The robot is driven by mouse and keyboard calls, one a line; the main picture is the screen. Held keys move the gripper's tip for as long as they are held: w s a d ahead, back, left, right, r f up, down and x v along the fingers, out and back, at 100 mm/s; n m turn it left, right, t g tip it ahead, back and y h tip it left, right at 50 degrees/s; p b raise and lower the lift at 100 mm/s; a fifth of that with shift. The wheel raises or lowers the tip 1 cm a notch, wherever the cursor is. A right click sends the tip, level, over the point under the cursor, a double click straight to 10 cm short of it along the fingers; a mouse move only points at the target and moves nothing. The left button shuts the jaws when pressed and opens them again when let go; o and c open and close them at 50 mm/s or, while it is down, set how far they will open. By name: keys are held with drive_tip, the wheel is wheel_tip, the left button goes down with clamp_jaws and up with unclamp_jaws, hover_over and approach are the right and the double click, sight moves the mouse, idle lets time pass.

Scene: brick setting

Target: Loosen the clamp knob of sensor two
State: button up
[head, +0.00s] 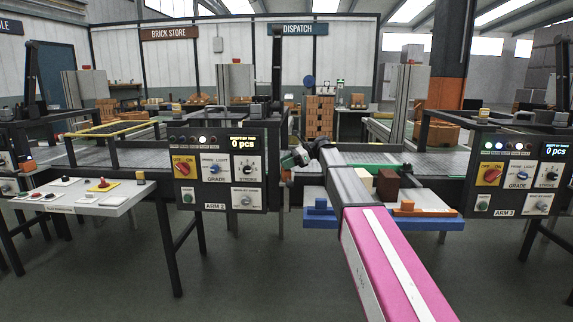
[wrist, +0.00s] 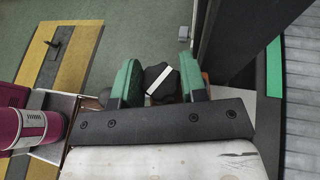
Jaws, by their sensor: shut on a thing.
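My gripper (wrist: 160,82) shows in the wrist view with its two green fingers on either side of a black clamp knob (wrist: 158,78) with a white line across it. The fingers are shut on the knob, and the line lies tilted. In the head view my gripper (head: 295,158) is at the right edge of the ARM 2 panel (head: 222,168); the knob cannot be made out there. The sensor body and its clamp are mostly hidden behind the gripper, so I cannot tell the sensor's number.
A dark post (wrist: 230,45) stands close to the right of the gripper, beside a grey ribbed surface (wrist: 304,60). The ARM 3 panel (head: 515,175) stands right, a white control table (head: 85,197) left.

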drive_tip(key=shift+n+g+h, duration=0.4)
drive_tip(key=shift+n+g, duration=0.6)
drive_tip(key=shift+g, duration=0.1)
drive_tip(key=o, duration=0.9)
drive_tip(key=v, duration=1)
drive_tip(key=shift+w+d, duration=0.25)
drive_tip(key=shift+o, duration=0.2)
drive_tip(key=shift+s, duration=0.1)
